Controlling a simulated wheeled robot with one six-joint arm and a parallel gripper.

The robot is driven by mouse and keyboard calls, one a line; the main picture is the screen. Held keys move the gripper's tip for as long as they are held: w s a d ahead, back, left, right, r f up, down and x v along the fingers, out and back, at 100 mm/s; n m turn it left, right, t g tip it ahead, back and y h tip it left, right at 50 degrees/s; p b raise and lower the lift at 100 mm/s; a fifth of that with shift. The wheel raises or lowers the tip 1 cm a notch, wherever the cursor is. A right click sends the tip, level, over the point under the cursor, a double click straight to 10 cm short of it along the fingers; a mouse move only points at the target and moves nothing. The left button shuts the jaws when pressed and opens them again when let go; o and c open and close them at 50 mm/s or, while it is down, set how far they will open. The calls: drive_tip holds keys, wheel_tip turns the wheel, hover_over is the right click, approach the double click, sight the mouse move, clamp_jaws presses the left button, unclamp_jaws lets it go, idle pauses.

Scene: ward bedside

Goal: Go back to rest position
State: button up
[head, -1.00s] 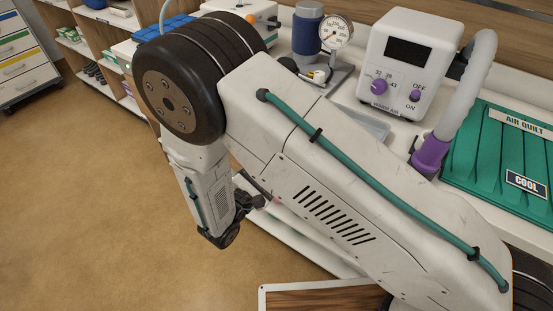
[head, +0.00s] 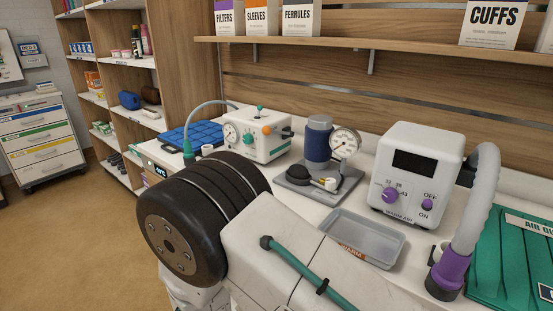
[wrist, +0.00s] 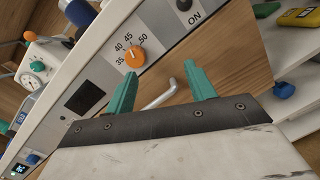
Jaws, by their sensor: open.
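My gripper (wrist: 160,68) shows in the wrist view with its two teal fingers apart and nothing held between them. The fingers appear apart from the handle, though the depth is hard to judge. In the head view my arm's large black joint and white link fill the lower middle; my gripper is out of that view.
On the counter stand a white warm-air unit (head: 415,180) with a hose, a grey tray (head: 362,240), a gauge device (head: 318,140), a white machine (head: 256,135) and a blue rack (head: 190,138). A wall shelf (head: 390,46) holds boxes. Open floor (head: 100,235) lies left.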

drive_tip(key=s+d+r+m+g+y, duration=0.4)
drive_tip(key=s+d+r+m, duration=0.2)
drive_tip(key=r, duration=0.4)
drive_tip(key=s+d+r+m+g+y, duration=0.4)
drive_tip(key=s+d+r+m, duration=0.2)
drive_tip(key=d+r+m, duration=0.2)
drive_tip(key=s+d+r+m+g+y, duration=0.3)
drive_tip(key=s+d+r+m, duration=0.4)
drive_tip(key=d+r, duration=0.4)
wheel_tip(320, 180, up, 2)
drive_tip(key=shift+d+r+m+g+y, duration=0.1)
drive_tip(key=shift+d+m+g+y, duration=0.25)
drive_tip(key=shift+y, duration=0.55)
drive_tip(key=shift+a, duration=0.1)
